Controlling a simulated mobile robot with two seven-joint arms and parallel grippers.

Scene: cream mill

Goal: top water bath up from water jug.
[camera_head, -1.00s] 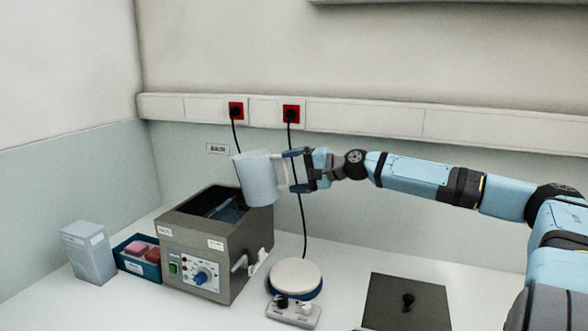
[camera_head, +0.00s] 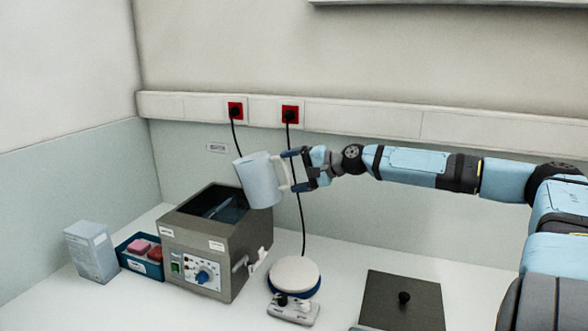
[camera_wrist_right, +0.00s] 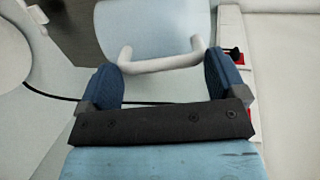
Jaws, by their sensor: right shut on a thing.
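The water jug (camera_head: 258,181) is pale blue with a white handle. It is held in the air over the right back edge of the water bath and leans a little to the left. The water bath (camera_head: 196,250) is a grey box with an open top, a dark inside and a front panel with a blue knob. My right gripper (camera_head: 294,170) is shut on the jug's handle. In the right wrist view the handle (camera_wrist_right: 160,64) lies between the blue fingers, with the jug's body (camera_wrist_right: 150,25) beyond. Any water in the jug is hidden. My left gripper is not in view.
A round-topped stirrer (camera_head: 295,272) stands right of the bath. A dark lid with a knob (camera_head: 385,308) lies further right. A blue tray (camera_head: 128,262) with pink and red items and a pale box (camera_head: 91,250) stand left. Cords hang from red wall sockets (camera_head: 290,112).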

